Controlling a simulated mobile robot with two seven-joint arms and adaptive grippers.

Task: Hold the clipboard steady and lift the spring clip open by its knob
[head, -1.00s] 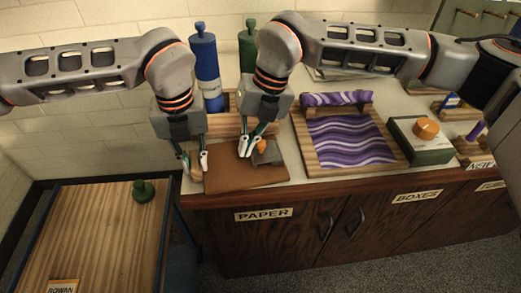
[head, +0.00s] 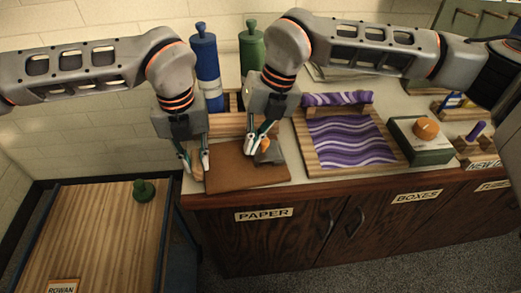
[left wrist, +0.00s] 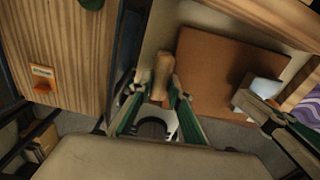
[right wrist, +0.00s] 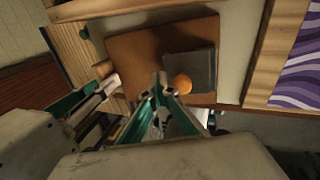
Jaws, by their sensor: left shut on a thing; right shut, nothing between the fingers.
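The clipboard is a brown board (head: 240,172) lying flat on the counter. A grey spring clip (head: 276,152) sits at its right end, with an orange knob (right wrist: 182,84) clear in the right wrist view. In the left wrist view the clip (left wrist: 262,88) looks tilted up from the board. My left gripper (head: 197,168) is shut on the tan wooden handle (left wrist: 163,72) at the board's left end. My right gripper (head: 256,150) is shut and empty beside the knob; its fingertips (right wrist: 158,84) are just left of the knob in the right wrist view. Contact cannot be told.
A wooden tray (head: 312,163) with purple marbled paper lies right of the clipboard. Beyond it is a green box (head: 428,155) with an orange knob. A wooden-topped table (head: 100,240) is at lower left.

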